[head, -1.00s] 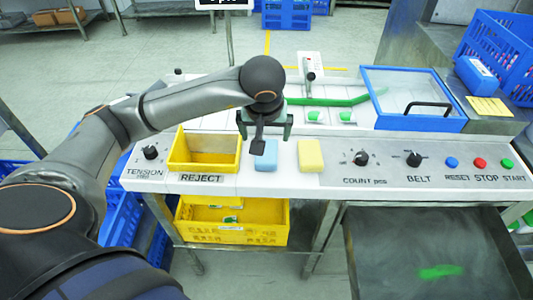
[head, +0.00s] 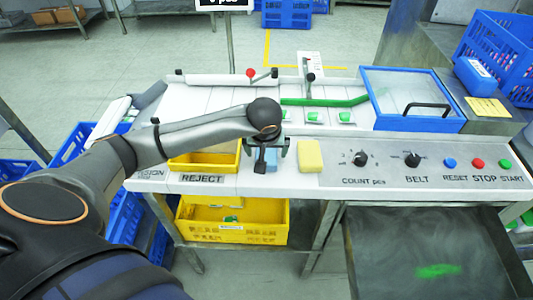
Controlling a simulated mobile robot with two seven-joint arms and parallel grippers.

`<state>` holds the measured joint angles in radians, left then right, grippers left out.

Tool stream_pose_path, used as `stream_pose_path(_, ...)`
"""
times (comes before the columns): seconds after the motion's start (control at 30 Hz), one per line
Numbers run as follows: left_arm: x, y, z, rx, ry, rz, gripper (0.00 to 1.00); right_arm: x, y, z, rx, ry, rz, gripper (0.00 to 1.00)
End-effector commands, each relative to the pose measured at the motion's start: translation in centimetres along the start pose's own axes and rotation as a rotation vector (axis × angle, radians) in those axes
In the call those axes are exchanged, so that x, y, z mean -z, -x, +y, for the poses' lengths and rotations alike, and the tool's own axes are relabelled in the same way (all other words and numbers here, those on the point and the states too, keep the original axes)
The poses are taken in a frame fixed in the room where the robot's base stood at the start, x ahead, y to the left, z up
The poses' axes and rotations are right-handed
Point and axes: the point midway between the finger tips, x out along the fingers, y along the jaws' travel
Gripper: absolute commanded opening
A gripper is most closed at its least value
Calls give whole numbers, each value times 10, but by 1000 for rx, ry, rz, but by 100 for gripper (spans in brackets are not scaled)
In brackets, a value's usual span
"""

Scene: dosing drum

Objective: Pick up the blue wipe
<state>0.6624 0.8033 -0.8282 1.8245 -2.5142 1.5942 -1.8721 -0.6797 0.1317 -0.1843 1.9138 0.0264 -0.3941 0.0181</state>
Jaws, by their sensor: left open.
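The blue wipe (head: 271,165) lies on the white panel, between the yellow reject bin and a yellow wipe. Only part of it shows, because my left gripper (head: 265,165) covers it from above. The left gripper points down over the wipe with its fingers open, low and close to it. I cannot tell whether the fingers touch it. My right gripper is not in view.
The yellow wipe (head: 310,155) lies close to the right of the gripper. The yellow reject bin (head: 190,163) stands close to the left. Knobs and buttons line the panel to the right. A blue-framed clear cover (head: 412,95) stands behind them.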

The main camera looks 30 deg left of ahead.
Motion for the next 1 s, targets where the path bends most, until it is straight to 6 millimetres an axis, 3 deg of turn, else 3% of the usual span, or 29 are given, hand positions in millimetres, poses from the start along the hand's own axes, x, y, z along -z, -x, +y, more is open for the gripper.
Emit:
stream_pose_path(0.93,-2,-4,0,0,0,-1,100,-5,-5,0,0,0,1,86)
stream_pose_path(1.0,-2,-4,0,0,0,-1,94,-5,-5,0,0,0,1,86)
